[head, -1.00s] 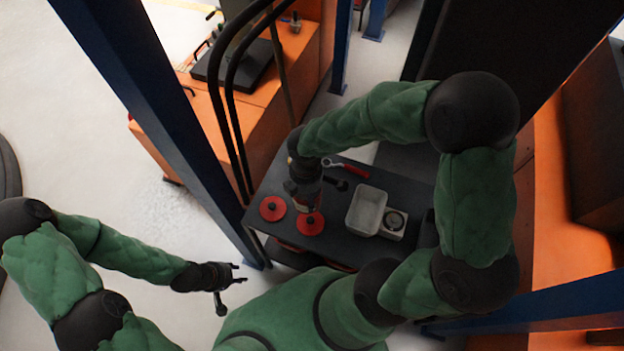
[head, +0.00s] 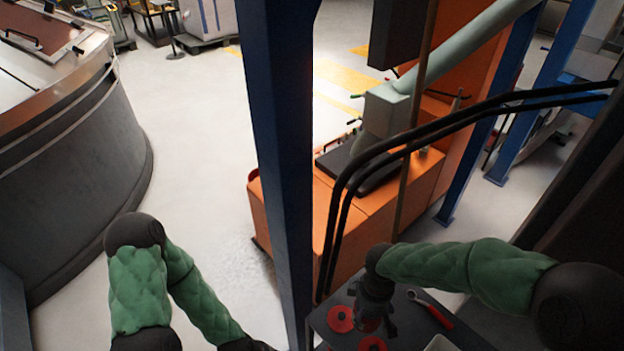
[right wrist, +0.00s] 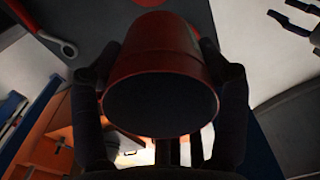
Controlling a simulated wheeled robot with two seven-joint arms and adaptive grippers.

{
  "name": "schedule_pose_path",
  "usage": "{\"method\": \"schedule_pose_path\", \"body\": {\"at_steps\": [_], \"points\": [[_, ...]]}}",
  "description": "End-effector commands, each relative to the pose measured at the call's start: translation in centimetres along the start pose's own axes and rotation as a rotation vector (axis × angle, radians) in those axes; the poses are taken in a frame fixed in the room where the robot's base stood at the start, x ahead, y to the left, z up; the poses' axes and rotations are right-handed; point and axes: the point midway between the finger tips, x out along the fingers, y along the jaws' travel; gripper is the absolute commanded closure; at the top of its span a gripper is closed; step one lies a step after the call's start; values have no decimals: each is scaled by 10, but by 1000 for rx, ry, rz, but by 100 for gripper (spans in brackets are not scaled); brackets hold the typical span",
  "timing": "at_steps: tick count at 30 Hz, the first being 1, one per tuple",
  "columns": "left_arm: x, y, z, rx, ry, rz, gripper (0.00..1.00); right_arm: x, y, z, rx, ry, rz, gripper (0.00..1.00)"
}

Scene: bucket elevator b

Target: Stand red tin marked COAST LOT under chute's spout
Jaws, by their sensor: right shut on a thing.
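My right gripper (head: 374,322) is shut on a red tin (right wrist: 162,55), one finger on each side of it. In the right wrist view the tin's dark round end faces the camera; no lettering shows. In the head view the arm mostly hides this tin, above the dark cart. The chute (head: 470,50) is a pale green pipe slanting down to a boxy spout (head: 375,135) over a black platform (head: 352,168) on the orange machine. My left gripper (head: 250,344) is cut off at the head view's bottom edge; its spread, empty fingers show in the right wrist view (right wrist: 298,22).
Red round tops (head: 341,319) stand on the cart (head: 325,325) beside a red-handled wrench (head: 432,310). Black curved rails (head: 345,185) and a blue post (head: 280,150) stand between cart and chute. White floor (head: 200,140) is clear at left.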

Motion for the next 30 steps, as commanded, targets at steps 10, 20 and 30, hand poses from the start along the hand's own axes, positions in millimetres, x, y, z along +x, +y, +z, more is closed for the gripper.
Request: {"method": "schedule_pose_path", "body": {"at_steps": [10,20,30], "points": [[0,0,0,0,0,0,60,11,68,-34,623,-1,-1,63],[0,0,0,0,0,0,60,14,87,-41,801,-1,-1,63],[0,0,0,0,0,0,60,14,86,-41,798,-1,-1,63]]}}
